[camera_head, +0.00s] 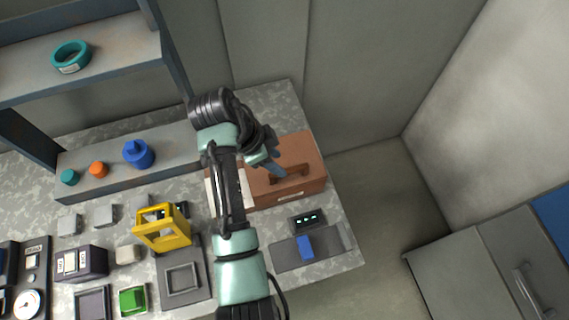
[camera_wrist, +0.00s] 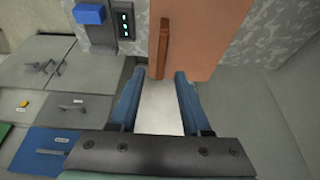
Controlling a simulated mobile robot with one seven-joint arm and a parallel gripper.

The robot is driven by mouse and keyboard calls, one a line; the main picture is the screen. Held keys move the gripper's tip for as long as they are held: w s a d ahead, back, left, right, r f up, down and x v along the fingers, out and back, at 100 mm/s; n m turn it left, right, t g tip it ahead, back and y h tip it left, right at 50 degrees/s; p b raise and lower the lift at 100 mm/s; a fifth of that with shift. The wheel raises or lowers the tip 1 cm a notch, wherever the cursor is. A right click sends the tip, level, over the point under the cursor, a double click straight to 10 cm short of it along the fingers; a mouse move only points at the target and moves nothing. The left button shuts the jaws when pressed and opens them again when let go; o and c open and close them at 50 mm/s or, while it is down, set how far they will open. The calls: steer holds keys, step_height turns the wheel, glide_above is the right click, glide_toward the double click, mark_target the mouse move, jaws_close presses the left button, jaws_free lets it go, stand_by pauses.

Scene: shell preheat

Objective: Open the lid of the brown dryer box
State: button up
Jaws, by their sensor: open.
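The brown dryer box (camera_head: 308,155) sits at the back right corner of the grey speckled worktop, with its lid closed. A raised brown handle (camera_head: 290,176) runs along the box. My gripper (camera_head: 275,165) is above the box, near the handle; my arm hides the box's left part. In the wrist view the box (camera_wrist: 205,40) fills the upper middle, with the handle (camera_wrist: 164,48) at its left.
A device with a lit display (camera_head: 308,219) and a blue block (camera_head: 306,247) stand in front of the box. A yellow frame (camera_head: 162,227) stands left of my arm. Grey cabinets (camera_head: 487,267) are at the right, beyond open floor (camera_head: 375,200). A wall rises behind the worktop.

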mark_target(288, 170)
steer(key=shift+x, duration=2.7)
steer(key=shift+w, duration=0.1)
jaws_close()
